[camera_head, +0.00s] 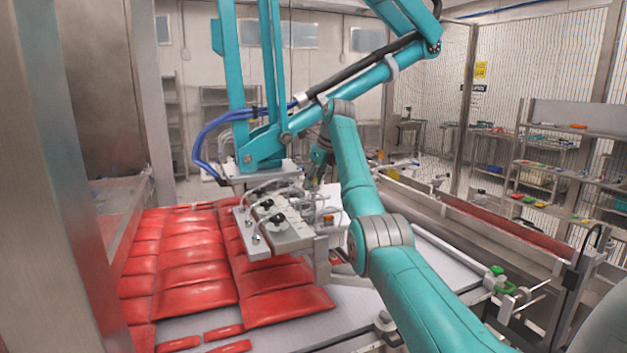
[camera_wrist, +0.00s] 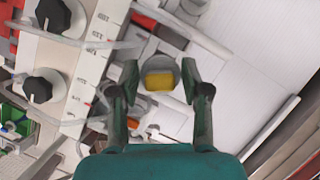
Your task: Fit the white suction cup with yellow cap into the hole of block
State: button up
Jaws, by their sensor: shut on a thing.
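In the wrist view my gripper (camera_wrist: 160,80) is shut on the suction cup (camera_wrist: 161,65), with one dark finger on each side. The white block (camera_wrist: 72,58) with black knobs lies to the left of the gripper in the wrist view, apart from the held cup. In the head view the block (camera_head: 287,234) hangs below the teal picker frame. I cannot make out its hole. The cup is hidden in the head view behind my arm and tubing.
Red packs (camera_head: 190,265) cover the left of the pale conveyor (camera_head: 350,305). A metal rail (camera_head: 480,235) edges the conveyor on the right. Shelves stand farther back.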

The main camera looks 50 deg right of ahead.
aim_at(313, 205)
jog(key=shift+f, duration=0.55)
jog(key=shift+f, duration=0.35)
jog(key=shift+f, duration=1.35)
jog(key=shift+f, duration=0.25)
jog(key=shift+f, duration=1.3)
jog(key=o, duration=1)
